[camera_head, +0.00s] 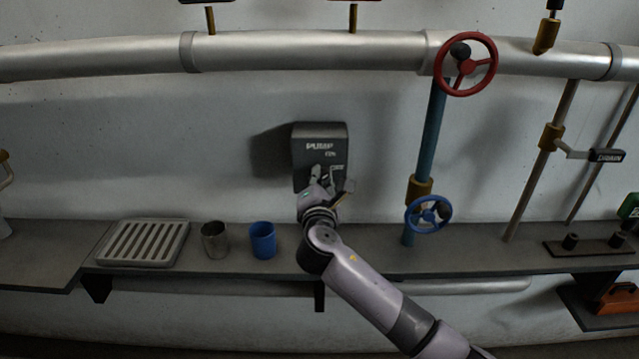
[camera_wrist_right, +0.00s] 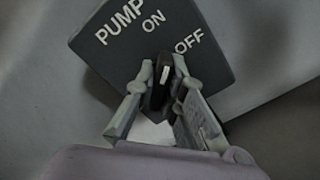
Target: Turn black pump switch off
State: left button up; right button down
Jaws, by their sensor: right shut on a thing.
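The dark grey pump box (camera_head: 320,133) is on the wall, and it also shows in the right wrist view (camera_wrist_right: 115,55) with white PUMP, ON and OFF lettering. Its black switch knob (camera_wrist_right: 160,88) carries a white mark that points up in the wrist view, roughly between the ON and OFF words. My right gripper (camera_head: 328,180) is in front of the box's lower part. In the wrist view, its two fingers (camera_wrist_right: 162,90) are shut on the knob, one on each side. In the head view the gripper hides the knob. My left gripper is not in view.
Below the box, a grey shelf (camera_head: 375,258) holds a slatted tray (camera_head: 105,252), a metal cup (camera_head: 215,241) and a blue cup (camera_head: 263,240). A red wheel (camera_head: 466,88) and a blue wheel (camera_head: 428,214) are on pipework at the right. The wall left of the box is clear.

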jog(key=m, duration=0.1)
jog(key=m+b, duration=0.1)
jog(key=m, duration=0.1)
jog(key=m+b, duration=0.1)
jog(key=shift+f, duration=0.25)
jog(key=shift+r+m+b, duration=0.15)
jog(key=shift+m+b, duration=0.85)
jog(key=shift+m, duration=0.8)
jog(key=c, duration=1.7)
grip_release()
jog(key=shift+o, duration=0.2)
jog(key=shift+s, duration=0.15)
jog(key=s, duration=1.1)
jog(key=shift+s, duration=0.4)
